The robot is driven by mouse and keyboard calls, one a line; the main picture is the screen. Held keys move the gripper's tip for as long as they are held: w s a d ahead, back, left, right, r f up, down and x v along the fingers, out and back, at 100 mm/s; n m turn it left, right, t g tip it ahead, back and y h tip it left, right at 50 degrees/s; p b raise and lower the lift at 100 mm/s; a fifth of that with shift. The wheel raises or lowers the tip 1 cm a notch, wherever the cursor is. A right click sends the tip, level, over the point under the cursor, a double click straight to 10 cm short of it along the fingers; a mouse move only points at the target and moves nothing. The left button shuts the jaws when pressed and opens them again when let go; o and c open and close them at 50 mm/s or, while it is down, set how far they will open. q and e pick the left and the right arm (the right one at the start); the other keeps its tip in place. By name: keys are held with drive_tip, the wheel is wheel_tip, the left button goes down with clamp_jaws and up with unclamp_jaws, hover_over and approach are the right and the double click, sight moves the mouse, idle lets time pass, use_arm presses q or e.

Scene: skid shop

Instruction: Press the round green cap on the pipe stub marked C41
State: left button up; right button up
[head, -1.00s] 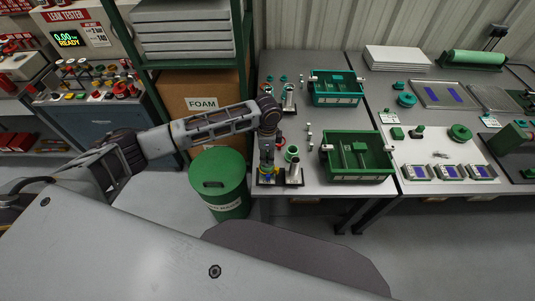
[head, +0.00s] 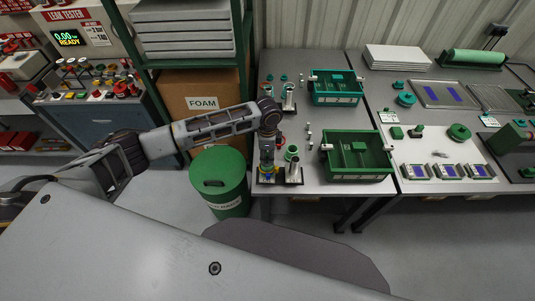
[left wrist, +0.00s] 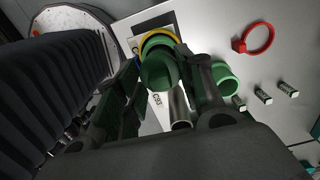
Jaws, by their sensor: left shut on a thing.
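In the left wrist view a round green cap (left wrist: 158,70) sits between the fingers of my left gripper (left wrist: 164,62). The gripper is shut on it, with a yellow and blue ring just beyond. In the head view my left gripper (head: 267,170) points down at the front left of the grey table, and it hides most of the cap and whatever is under it. A bare metal pipe stub (head: 294,172) stands just right of it. A label (left wrist: 157,99) lies by the cap, too small to read surely. My right gripper is not in view.
A hollow green ring-like part (head: 291,153) is close to the right of my gripper. A green crate (head: 358,178) and a teal crate (head: 336,100) stand farther right. Small cylinders (left wrist: 263,96) and a red ring (left wrist: 258,38) lie nearby. A green drum (head: 220,183) stands left of the table.

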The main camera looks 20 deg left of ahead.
use_arm(q)
drive_tip(key=shift+f+p, duration=0.4)
drive_tip(key=shift+p, duration=0.4)
idle(0.7)
drive_tip(key=o, duration=0.7)
drive_tip(key=shift+o, duration=0.4)
drive_tip(key=o, duration=0.3)
drive_tip(key=shift+o, duration=0.2)
drive_tip(key=shift+r+p, duration=1.35)
drive_tip(key=shift+r, duration=2.65)
